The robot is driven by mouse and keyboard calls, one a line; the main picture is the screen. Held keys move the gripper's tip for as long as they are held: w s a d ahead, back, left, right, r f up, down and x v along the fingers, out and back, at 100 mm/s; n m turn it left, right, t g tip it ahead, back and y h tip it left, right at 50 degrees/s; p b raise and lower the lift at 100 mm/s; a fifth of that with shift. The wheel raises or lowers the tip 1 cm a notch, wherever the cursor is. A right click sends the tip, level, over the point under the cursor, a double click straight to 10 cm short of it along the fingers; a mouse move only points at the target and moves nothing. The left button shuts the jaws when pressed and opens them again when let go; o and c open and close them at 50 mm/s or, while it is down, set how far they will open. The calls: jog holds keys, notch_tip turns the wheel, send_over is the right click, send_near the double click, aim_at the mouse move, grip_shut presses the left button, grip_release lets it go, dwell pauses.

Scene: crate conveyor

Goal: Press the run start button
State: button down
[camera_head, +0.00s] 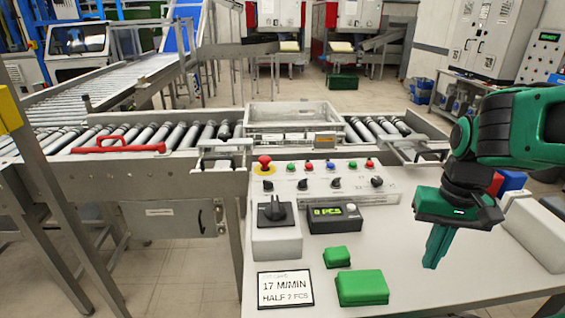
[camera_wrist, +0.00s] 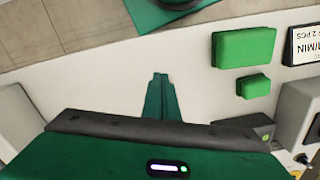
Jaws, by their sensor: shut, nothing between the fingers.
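A grey control panel (camera_head: 322,182) stands at the back of the white table. It has a row of small round buttons: a green button (camera_head: 291,168) at the left, a red one, a blue one, another green button (camera_head: 352,165) and a red one at the right. Their labels are too small to read, so I cannot tell which is run start. My gripper (camera_head: 434,264) points down over the table, right of and nearer than the panel, touching no button. Its fingers are together and empty, also in the wrist view (camera_wrist: 160,78).
A red emergency knob (camera_head: 264,162) sits left of the buttons; black rotary knobs are below them. A counter display (camera_head: 334,219), lever box (camera_head: 275,240), two green blocks (camera_head: 361,288) and a sign (camera_head: 285,290) stand in front. A grey crate (camera_head: 292,115) sits on the conveyor behind.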

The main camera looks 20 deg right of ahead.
jog(key=shift+d, duration=0.3)
jog(key=shift+s+r, duration=0.2)
jog(key=shift+s, duration=0.1)
jog(key=shift+w+r, duration=0.15)
jog(key=shift+r, duration=0.1)
jog(key=w+r+t, duration=0.2)
jog(key=w, duration=0.9)
notch_tip(320, 180, up, 10)
jog(key=n+t+y, duration=0.2)
jog(key=t+y, duration=0.2)
jog(key=t, duration=0.3)
send_over(294, 167)
jog(key=shift+w+a+f, duration=0.1)
jog(key=shift+f, duration=0.15)
jog(key=shift+f, duration=4.3)
